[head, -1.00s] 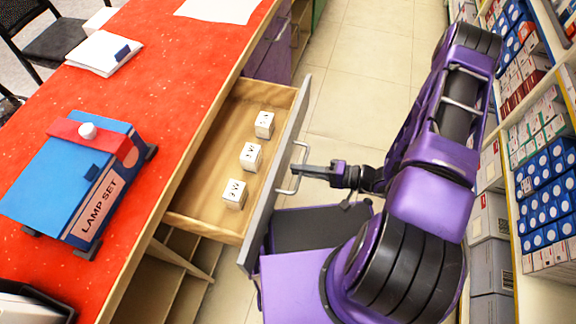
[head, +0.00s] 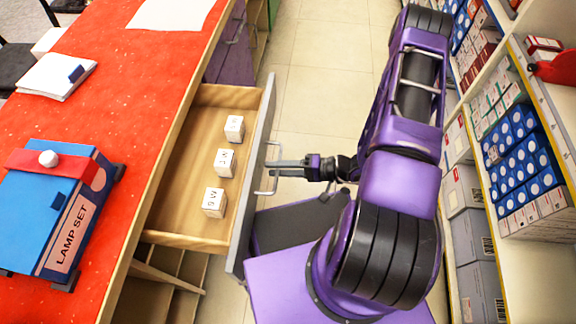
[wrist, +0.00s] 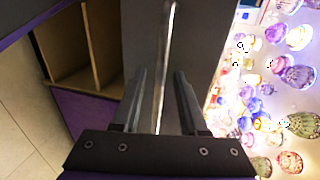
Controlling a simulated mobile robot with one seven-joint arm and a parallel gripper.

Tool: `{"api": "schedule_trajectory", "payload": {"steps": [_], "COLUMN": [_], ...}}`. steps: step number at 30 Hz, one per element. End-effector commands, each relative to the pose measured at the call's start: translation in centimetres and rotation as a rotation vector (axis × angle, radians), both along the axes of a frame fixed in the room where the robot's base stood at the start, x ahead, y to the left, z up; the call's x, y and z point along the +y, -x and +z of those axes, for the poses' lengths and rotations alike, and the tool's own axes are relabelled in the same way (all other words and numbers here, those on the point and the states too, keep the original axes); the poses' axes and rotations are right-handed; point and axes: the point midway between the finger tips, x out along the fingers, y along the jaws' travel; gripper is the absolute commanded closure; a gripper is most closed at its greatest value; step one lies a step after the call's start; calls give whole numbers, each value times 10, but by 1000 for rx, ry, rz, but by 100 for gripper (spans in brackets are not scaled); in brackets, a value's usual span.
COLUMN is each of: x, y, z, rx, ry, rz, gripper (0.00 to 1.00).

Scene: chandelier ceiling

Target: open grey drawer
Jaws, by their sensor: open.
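The grey drawer (head: 254,170) stands pulled out from under the red-topped counter. Its wooden inside shows, with three white lettered cubes in it. Its metal bar handle (head: 273,183) is on the outer face. My gripper (head: 272,168) is at the handle, coming from the right. In the wrist view the open fingers (wrist: 158,75) are apart, with the handle bar (wrist: 167,45) running between them and gaps on both sides. Exact contact with the bar cannot be told.
The red counter (head: 100,120) holds a blue lamp-set box (head: 50,210) and a white packet (head: 57,76). Shelves of boxed goods (head: 520,165) line the right side. Clear tiled floor (head: 325,100) lies between, beyond my arm.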

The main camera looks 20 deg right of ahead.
Motion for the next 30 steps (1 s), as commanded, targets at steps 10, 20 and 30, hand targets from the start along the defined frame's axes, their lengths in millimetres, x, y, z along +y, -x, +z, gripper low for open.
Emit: {"api": "schedule_trajectory", "payload": {"steps": [10,20,30], "x": [-23,-95,-150], "y": [8,38,61], "z": [5,21,33], "rx": [-1,-2,-1], "ry": [2,3,1], "rz": [-5,-5,-3], "gripper": [57,57,57]}}
